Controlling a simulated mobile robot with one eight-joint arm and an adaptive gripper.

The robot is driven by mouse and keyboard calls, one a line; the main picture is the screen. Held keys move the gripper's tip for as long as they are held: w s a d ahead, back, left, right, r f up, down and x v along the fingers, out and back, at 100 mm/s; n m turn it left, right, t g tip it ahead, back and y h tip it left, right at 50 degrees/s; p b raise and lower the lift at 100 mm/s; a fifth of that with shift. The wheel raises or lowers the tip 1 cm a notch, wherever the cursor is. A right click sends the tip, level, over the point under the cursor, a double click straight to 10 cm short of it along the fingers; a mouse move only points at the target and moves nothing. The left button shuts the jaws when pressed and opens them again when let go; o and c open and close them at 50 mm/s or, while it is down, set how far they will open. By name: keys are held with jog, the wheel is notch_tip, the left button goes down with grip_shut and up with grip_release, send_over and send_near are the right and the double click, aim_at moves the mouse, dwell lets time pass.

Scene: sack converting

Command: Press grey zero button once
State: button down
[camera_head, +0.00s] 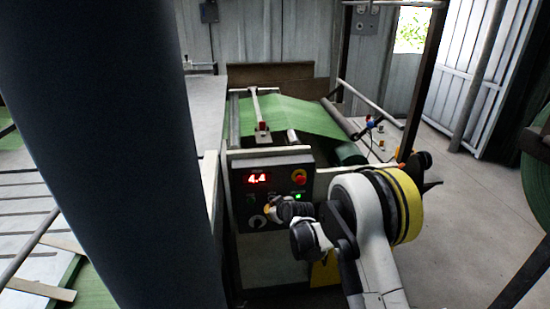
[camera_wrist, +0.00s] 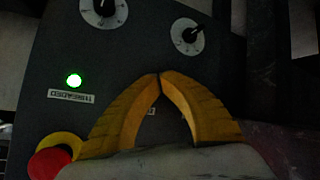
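The dark control panel (camera_head: 238,171) stands in the middle of the head view, with a red display (camera_head: 257,179) reading 4.4. My gripper (camera_head: 268,211) is at the lower part of its face. In the wrist view the yellow fingers of my gripper (camera_wrist: 160,75) meet at their tips in front of the panel (camera_wrist: 125,45), with nothing seen between the tips. I cannot make out the grey zero button; my fingers and wrist cover part of the panel. A small pale label shows between the fingers. Contact with the panel cannot be told.
A red stop button with a yellow collar (camera_wrist: 50,162) and a lit green lamp (camera_wrist: 74,80) labelled THREADED sit left of my fingers in the wrist view. Two dial knobs (camera_wrist: 103,8) (camera_wrist: 188,36) are above. Green sheet (camera_head: 300,115) runs behind the panel.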

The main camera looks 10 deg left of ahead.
jog(key=shift+w+a, duration=0.1)
jog(key=shift+w, duration=0.3)
dwell(0.4)
dwell(0.4)
jog(key=shift+s+d, duration=0.2)
jog(key=shift+s, duration=0.65)
jog(key=s, duration=0.2)
jog(key=s+d, duration=0.1)
jog(key=s, duration=0.1)
jog(key=shift+s+d, duration=0.15)
jog(key=shift+s, duration=0.25)
jog(key=shift+f, duration=0.1)
